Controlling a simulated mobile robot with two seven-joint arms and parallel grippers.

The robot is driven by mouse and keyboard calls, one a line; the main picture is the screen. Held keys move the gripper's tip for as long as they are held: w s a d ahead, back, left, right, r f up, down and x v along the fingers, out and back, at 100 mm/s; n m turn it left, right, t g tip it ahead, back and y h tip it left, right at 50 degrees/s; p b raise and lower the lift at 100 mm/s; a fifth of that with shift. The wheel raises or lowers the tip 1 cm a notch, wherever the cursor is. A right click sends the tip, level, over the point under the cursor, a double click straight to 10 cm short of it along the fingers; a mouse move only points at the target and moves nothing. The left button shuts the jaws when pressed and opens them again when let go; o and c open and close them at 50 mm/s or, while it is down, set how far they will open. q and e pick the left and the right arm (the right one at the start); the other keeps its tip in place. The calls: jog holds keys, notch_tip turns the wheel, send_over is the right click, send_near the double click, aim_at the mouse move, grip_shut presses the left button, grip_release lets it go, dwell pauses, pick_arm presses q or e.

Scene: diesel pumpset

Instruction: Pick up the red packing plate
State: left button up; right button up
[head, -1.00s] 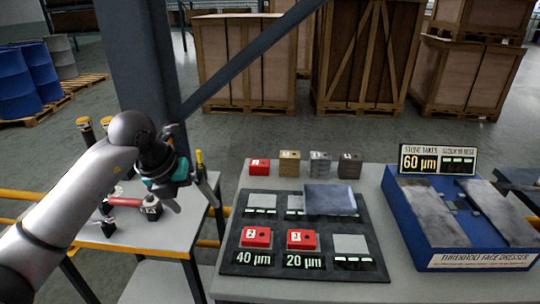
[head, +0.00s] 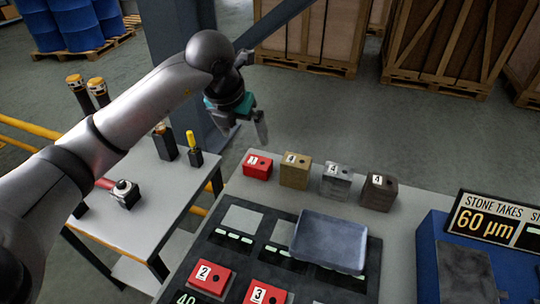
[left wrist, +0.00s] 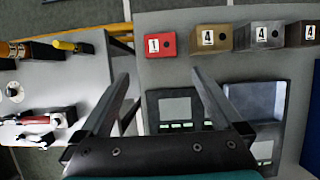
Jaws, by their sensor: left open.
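A red block marked 1 (head: 257,166) stands at the back left of the grey table, leftmost in a row of blocks. In the left wrist view the same red block (left wrist: 160,45) lies just beyond and between my fingertips. Two more red blocks, marked 2 (head: 211,275) and 3 (head: 264,293), sit on the dark board. My left gripper (head: 247,128) is open and empty, above and behind the red block marked 1 in the head picture. In the left wrist view its two fingers (left wrist: 160,76) are spread apart. My right gripper is not in view.
A blue-grey tray (head: 329,241) lies on the dark board (head: 371,262). A blue dresser (head: 430,262) is at right; a side table (head: 146,200) with tools is at left.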

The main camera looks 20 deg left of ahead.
pick_arm(q)
jog(key=b, duration=0.1)
send_near(257, 162)
notch_tip(257, 162, down, 3)
jog(key=shift+w+b+x, duration=0.2)
jog(key=shift+b+x, duration=0.15)
jog(key=shift+x, duration=1.05)
jog(key=shift+w+b+x, duration=0.2)
jog(key=shift+b+x, duration=0.15)
jog(key=shift+x, duration=1.1)
jog(key=shift+r, duration=0.2)
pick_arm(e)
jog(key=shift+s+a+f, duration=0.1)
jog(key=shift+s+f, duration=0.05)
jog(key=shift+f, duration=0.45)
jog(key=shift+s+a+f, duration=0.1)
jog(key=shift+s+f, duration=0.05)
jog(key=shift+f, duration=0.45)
pick_arm(q)
grip_shut()
jog(key=shift+r, duration=0.1)
